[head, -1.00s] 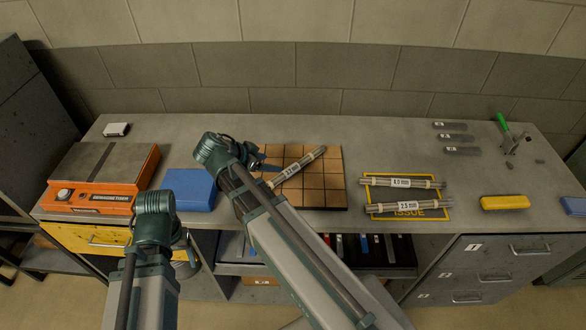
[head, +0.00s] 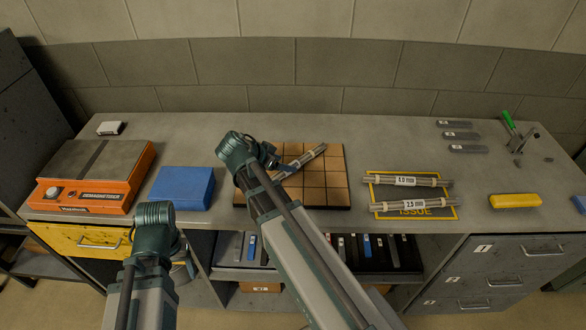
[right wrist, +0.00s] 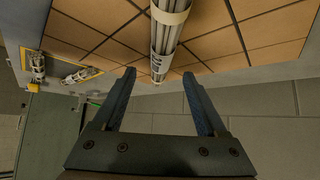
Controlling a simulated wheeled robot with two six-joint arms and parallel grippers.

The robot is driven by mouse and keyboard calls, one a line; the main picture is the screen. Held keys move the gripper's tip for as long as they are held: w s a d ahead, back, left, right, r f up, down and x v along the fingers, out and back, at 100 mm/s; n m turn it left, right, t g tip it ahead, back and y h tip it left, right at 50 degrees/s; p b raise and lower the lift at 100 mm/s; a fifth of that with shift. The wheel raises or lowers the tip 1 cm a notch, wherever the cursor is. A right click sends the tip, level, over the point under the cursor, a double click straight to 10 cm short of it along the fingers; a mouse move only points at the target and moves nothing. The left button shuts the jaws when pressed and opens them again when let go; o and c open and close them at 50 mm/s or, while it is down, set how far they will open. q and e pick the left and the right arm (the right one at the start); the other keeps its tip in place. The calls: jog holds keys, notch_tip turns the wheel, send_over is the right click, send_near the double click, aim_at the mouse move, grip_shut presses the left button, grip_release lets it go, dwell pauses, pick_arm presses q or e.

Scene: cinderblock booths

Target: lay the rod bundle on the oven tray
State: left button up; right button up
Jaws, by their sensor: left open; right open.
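A rod bundle (head: 303,159) with pale bands lies diagonally on a board of square tan tiles (head: 322,194). It also shows in the right wrist view (right wrist: 166,35). In the head view the right gripper (head: 284,168) partly covers the bundle. My left gripper (head: 188,258) hangs low before the bench front, mostly hidden by its wrist. Nothing is plainly marked as the oven tray.
Two more rod bundles (head: 408,181) lie on a yellow-edged ISSUE mat (head: 440,212). A blue box (head: 181,188) and an orange machine (head: 85,198) stand left. A yellow block (head: 515,201) lies right. An open bay (head: 345,262) below holds several bars.

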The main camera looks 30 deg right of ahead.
jog(key=b+x, duration=0.3)
jog(key=x, duration=0.1)
jog(key=shift+f, duration=0.35)
jog(key=shift+w+d+f+b, duration=0.1)
jog(key=shift+d+f+b, duration=0.1)
jog(key=shift+d+b, duration=0.1)
jog(key=shift+r, duration=0.1)
jog(key=shift+c, duration=0.3)
grip_shut()
